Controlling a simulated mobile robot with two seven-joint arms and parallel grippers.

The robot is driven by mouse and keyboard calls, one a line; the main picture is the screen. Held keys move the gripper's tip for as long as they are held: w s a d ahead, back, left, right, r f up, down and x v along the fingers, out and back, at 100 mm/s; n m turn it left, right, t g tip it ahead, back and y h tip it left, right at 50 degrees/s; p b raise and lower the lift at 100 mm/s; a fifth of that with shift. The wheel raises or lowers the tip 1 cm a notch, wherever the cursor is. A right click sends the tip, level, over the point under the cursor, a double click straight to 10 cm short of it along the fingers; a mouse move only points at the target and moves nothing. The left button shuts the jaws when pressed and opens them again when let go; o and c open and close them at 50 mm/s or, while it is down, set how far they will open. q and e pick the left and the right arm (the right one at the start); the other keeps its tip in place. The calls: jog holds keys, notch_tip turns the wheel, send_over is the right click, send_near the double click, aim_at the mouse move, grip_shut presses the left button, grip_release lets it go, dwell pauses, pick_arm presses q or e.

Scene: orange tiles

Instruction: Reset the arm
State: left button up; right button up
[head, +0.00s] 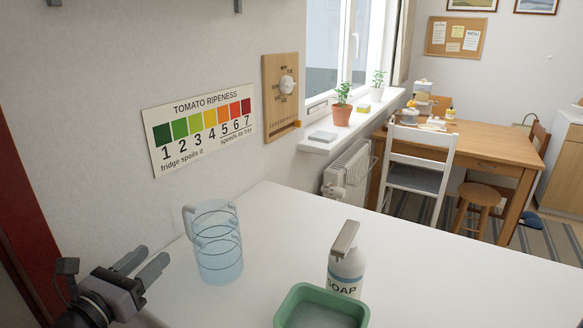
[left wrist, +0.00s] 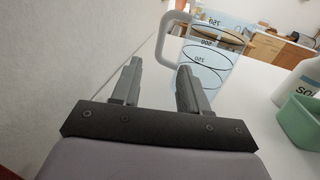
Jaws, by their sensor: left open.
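My left gripper (head: 144,269) is at the lower left of the head view, over the near left end of the white table. It is open, and nothing shows between its fingers. In the left wrist view the two fingers of the gripper (left wrist: 157,80) stand apart, with the wall and table edge behind them. A clear bluish measuring jug (head: 217,245) stands upright on the table just right of the gripper, its handle toward the left. The jug also shows beyond the right finger in the left wrist view (left wrist: 212,62). My right gripper is not in view.
A white soap bottle (head: 346,270) and a green tub (head: 322,300) stand on the white table (head: 420,262) at the front. The wall with a tomato ripeness chart (head: 203,128) runs close along the left. Free table surface lies behind and right of the bottle.

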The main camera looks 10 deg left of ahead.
pick_arm(q)
jog(key=shift+s+d+r+n+t, duration=0.1)
jog(key=shift+d+r+n+t, duration=0.15)
jog(key=shift+r+n+t, duration=0.05)
jog(key=s+a+r+n+y, duration=0.1)
jog(key=s+a+n+y, duration=0.15)
jog(key=n+y, duration=0.65)
jog(key=s+a+r+n+y, duration=0.15)
jog(key=s+n, duration=0.25)
jog(key=n, duration=1)
jog(key=s+d+f+n+g, duration=0.1)
jog(key=s+f+n+g, duration=0.4)
jog(key=f+n, duration=0.45)
jog(key=s+d+f+n+g+h, duration=0.2)
jog(key=s+d+f+g+h, duration=0.75)
jog(key=d, duration=0.45)
jog(key=w+d+f+t, duration=0.1)
jog(key=w+f+t, duration=0.1)
jog(key=f, duration=0.3)
jog(key=w+d+f+t, duration=0.2)
jog(key=f+t, duration=0.2)
jog(key=f, duration=0.2)
jog(key=shift+w+d+h, duration=0.2)
jog(key=shift+w+h, duration=0.1)
